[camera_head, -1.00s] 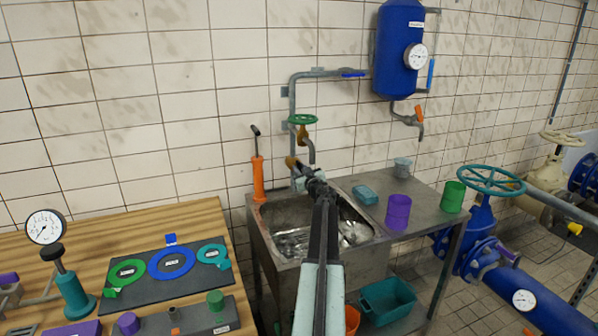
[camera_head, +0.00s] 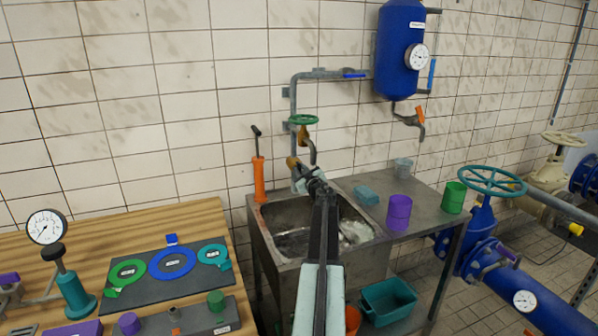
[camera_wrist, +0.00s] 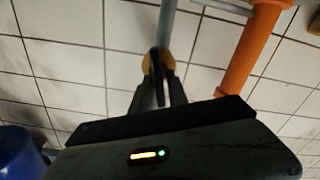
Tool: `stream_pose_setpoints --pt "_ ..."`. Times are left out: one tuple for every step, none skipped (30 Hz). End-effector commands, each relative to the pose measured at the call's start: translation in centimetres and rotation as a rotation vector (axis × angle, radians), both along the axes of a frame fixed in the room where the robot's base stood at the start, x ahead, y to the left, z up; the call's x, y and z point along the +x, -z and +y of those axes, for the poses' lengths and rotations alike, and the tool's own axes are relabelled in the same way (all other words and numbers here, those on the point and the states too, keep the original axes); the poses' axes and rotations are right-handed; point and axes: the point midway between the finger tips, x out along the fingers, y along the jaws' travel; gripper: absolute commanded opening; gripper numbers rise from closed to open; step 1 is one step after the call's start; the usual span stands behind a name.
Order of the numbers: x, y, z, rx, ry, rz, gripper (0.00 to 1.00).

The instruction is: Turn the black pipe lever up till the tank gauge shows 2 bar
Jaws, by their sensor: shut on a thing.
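The blue tank (camera_head: 401,48) hangs on the wall at the upper right. Its round white gauge (camera_head: 418,57) faces me, but the needle is too small to read. A grey pipe (camera_head: 293,100) runs from the tank along the wall and down to a brass valve body (camera_head: 291,162) above the sink. My gripper (camera_head: 300,168) is at this valve. In the wrist view, the dark jaws (camera_wrist: 163,88) are closed just in front of the brass body (camera_wrist: 158,62). The black lever is mostly hidden between the jaws, so its angle is unclear.
A green handwheel (camera_head: 303,119) and tap sit just above my gripper. An orange pump (camera_head: 258,180) stands close on the left. The metal sink (camera_head: 275,222) is below; purple and green cups stand on its drainboard. A wooden bench (camera_head: 130,222) is at left.

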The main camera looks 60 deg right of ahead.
Motion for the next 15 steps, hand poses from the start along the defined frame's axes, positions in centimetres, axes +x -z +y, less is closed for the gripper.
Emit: stream_pose_setpoints --pt "0.17 0.02 0.12 -0.010 -0.003 0.007 0.00" --pt "0.16 0.03 0.12 -0.015 -0.003 0.012 0.00" --pt "0.17 0.03 0.13 -0.022 -0.003 0.016 0.00" --pt "0.17 0.03 0.13 -0.026 -0.003 0.019 0.00" --pt "0.16 0.03 0.13 -0.030 -0.003 0.022 0.00" --pt "0.16 0.05 0.14 -0.034 -0.003 0.026 0.00" --pt "0.16 0.05 0.14 -0.038 -0.003 0.028 0.00" --pt "0.17 0.05 0.15 -0.040 -0.003 0.030 0.00" --pt "0.16 0.05 0.15 -0.043 -0.003 0.032 0.00" --pt "0.16 0.05 0.15 -0.046 -0.003 0.034 0.00" --pt "0.16 0.06 0.15 -0.046 -0.003 0.035 0.00" --pt "0.16 0.06 0.15 -0.048 -0.003 0.036 0.00" --pt "0.16 0.06 0.15 -0.050 -0.003 0.037 0.00" --pt "0.15 0.06 0.15 -0.051 -0.003 0.038 0.00" --pt "0.15 0.06 0.15 -0.051 -0.003 0.038 0.00"
